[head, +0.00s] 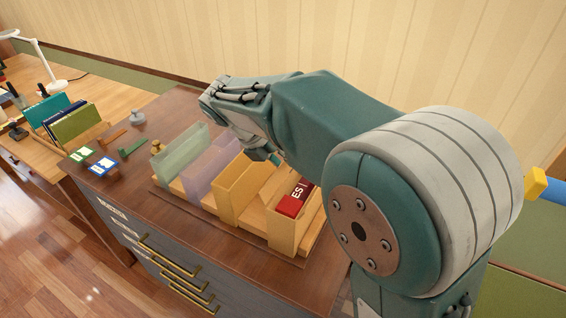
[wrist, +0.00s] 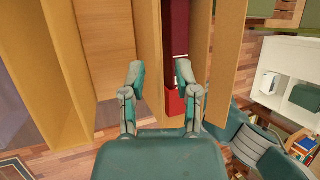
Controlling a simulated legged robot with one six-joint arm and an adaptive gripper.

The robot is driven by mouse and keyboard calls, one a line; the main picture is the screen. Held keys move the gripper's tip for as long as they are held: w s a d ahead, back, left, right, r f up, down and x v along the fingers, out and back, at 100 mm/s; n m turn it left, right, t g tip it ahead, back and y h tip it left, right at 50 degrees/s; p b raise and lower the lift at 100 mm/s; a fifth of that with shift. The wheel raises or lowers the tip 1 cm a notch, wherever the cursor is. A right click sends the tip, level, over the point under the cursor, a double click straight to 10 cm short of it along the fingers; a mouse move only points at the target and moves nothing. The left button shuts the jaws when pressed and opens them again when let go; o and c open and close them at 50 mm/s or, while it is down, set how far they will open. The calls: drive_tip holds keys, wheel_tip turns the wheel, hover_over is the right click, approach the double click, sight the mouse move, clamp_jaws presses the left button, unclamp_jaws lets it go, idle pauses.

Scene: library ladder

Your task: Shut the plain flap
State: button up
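On the dark wooden cabinet top stands a light wooden holder (head: 232,188) with upright panels. A red block with white letters (head: 293,199) sits in its right part, and red also shows in the wrist view (wrist: 176,102). No panel is clearly marked as the plain flap; bare wooden panels show in the wrist view, including a tall one (wrist: 222,55) right of the red. In the head view my gripper (head: 268,157) is over the back of the holder, partly hidden by my arm.
A translucent green panel (head: 180,152) and a purple one (head: 212,168) stand left of the wooden parts. Small cards (head: 103,165) and a green tool (head: 133,147) lie further left. Drawers with brass handles (head: 172,262) face the front. A second desk (head: 95,95) stands at left.

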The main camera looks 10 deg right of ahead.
drive_tip(key=shift+d+f, duration=0.45)
drive_tip(key=shift+w+f, duration=0.1)
drive_tip(key=shift+f, duration=0.15)
drive_tip(key=shift+a, duration=0.4)
clamp_jaws()
drive_tip(key=shift+d, duration=0.3)
drive_tip(key=shift+a, duration=0.1)
